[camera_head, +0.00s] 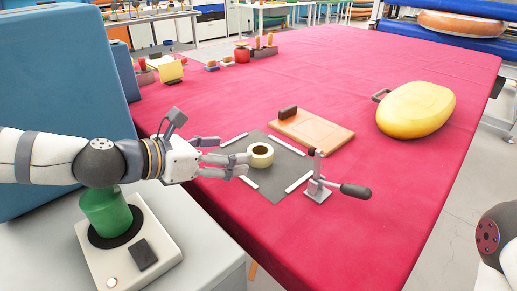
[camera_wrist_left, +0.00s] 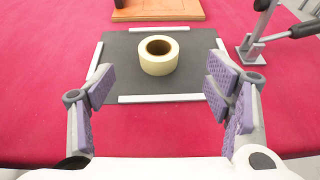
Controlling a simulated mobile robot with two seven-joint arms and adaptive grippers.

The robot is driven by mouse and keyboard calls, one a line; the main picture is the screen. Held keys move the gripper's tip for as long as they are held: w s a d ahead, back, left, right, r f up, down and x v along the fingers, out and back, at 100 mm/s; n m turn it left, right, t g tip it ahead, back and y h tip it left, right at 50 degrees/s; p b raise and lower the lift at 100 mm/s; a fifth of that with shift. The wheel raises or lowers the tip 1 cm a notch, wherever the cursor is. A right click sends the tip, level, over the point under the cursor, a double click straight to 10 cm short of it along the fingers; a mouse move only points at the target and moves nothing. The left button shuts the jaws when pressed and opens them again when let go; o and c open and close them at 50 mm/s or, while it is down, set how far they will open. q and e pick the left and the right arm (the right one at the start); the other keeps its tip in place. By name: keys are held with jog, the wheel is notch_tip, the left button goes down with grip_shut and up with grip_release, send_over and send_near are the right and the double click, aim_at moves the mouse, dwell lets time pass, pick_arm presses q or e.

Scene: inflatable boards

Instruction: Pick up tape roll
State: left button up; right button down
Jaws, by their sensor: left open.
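A cream tape roll (camera_head: 260,155) lies flat on a dark grey mat (camera_head: 272,187) with white edge strips, on the red table. It also shows in the left wrist view (camera_wrist_left: 159,64), upper middle, with its dark hollow core facing up. My left gripper (camera_head: 226,158) comes in from the left in the head view. In the left wrist view its purple-padded fingers (camera_wrist_left: 165,97) are spread wide and empty, and the roll stands beyond the fingertips, between their lines. The gripper does not touch the roll. My right gripper is not in view.
A grey clamp with a black handle (camera_head: 318,189) stands at the mat's right. A wooden board with a dark block (camera_head: 313,135) lies behind it. A yellow inflated piece (camera_head: 416,108) sits farther right. The table's front right is clear.

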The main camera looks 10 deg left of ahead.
aim_at(257, 151)
pick_arm(q)
jog(key=x, duration=0.4)
jog(key=f+b+x, duration=0.1)
jog(key=x, duration=0.4)
jog(key=shift+s+a, duration=0.1)
jog(key=shift+s, duration=0.05)
jog(key=shift+w, duration=0.2)
jog(key=shift+r, duration=0.1)
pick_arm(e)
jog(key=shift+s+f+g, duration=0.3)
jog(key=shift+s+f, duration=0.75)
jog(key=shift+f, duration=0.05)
pick_arm(q)
jog(key=c, duration=1.2)
